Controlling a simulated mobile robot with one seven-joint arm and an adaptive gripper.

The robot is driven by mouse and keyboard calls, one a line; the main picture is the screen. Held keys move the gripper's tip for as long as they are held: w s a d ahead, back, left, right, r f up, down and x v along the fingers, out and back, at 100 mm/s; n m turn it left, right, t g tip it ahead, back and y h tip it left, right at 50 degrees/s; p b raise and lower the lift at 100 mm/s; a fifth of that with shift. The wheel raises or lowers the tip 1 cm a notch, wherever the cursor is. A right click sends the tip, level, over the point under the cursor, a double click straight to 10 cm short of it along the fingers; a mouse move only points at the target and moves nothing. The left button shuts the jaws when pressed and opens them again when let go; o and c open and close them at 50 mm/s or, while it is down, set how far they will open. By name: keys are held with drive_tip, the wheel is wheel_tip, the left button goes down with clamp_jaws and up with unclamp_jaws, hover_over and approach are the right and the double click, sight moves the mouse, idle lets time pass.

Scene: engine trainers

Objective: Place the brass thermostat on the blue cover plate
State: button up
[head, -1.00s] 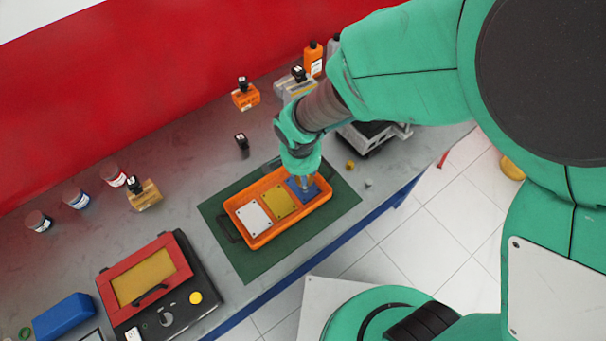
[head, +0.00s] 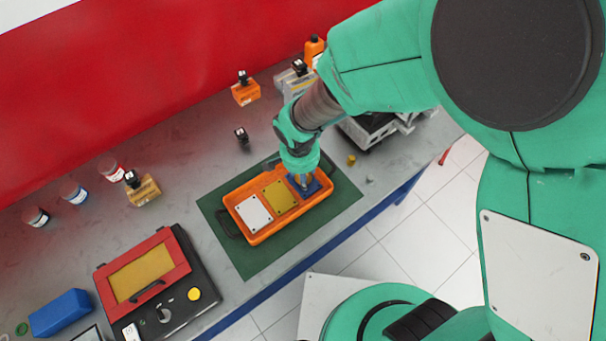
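The blue cover plate (head: 314,186) lies in the right compartment of an orange tray (head: 262,238). My gripper (head: 304,186) points down directly over this plate, with its fingertips at or just above it. The fingers are small and partly hidden by the wrist, so I cannot tell whether they are open or what is between them. A small brass-coloured piece (head: 351,160) stands on the bench to the right of the tray; I cannot tell whether it is the thermostat.
A white plate (head: 254,214) and a yellow plate (head: 280,197) fill the other tray compartments. The tray sits on a green mat (head: 252,266). A grey machine (head: 372,131) stands behind on the right, and a red-framed case (head: 150,275) at front left.

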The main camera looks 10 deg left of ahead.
drive_tip(key=shift+f, duration=0.1)
drive_tip(key=o, duration=0.9)
wheel_tip(320, 180, up, 12)
drive_tip(key=s+p, duration=0.1)
drive_tip(key=p, duration=0.2)
drive_tip(key=shift+s+a, duration=0.2)
drive_tip(key=shift+s, duration=0.05)
idle(0.7)
